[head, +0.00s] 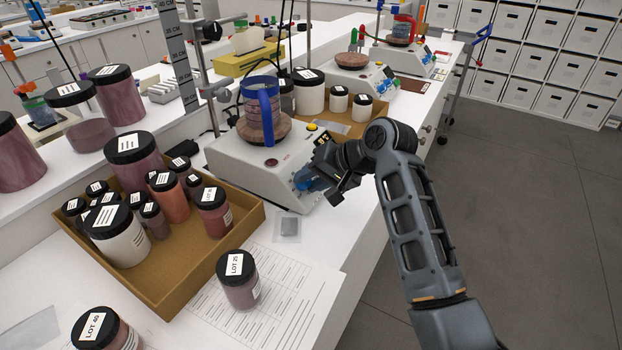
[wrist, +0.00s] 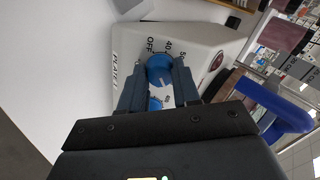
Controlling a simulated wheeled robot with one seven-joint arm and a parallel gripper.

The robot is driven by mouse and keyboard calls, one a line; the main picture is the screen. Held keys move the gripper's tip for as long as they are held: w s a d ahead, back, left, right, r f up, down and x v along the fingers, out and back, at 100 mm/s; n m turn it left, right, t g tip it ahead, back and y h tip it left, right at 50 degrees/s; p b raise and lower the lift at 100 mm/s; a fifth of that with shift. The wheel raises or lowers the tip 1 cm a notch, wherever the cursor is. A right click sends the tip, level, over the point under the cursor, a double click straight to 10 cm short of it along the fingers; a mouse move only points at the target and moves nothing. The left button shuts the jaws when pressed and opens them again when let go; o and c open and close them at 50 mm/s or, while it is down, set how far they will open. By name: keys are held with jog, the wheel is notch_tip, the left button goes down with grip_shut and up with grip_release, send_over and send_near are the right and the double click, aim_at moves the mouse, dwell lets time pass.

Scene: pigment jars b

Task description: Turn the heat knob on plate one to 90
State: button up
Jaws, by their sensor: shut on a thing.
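Plate one (head: 240,160) is a white hot plate on the bench, with a beaker in a blue holder on its round top. Its front panel shows in the wrist view (wrist: 205,38), with "PLATE" lettering at the left. The blue heat knob (wrist: 160,70) sits below the printed marks OFF and 40; a further mark is partly visible to the right. My gripper (wrist: 158,82) has one finger on each side of this knob and is shut on it. In the head view my gripper (head: 322,178) is at the plate's front. The knob's pointer setting is not clear.
A second blue part (wrist: 155,103) shows between my fingers, below the knob. A cardboard tray (head: 160,290) of jars stands left of the plate, with a LOT 25 jar (head: 240,285) on paper in front. More hot plates (head: 350,75) stand farther along the bench. The aisle at right is clear.

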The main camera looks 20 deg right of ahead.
jog(key=m, duration=1.3)
jog(key=shift+m, duration=0.4)
dwell(0.3)
jog(key=o, duration=1.1)
jog(key=shift+c, duration=0.2)
jog(key=shift+r, duration=0.1)
jog(key=v, duration=0.7)
jog(key=shift+s+d+r+b, duration=0.15)
jog(key=shift+s+r+b, duration=0.05)
jog(key=shift+b, duration=0.2)
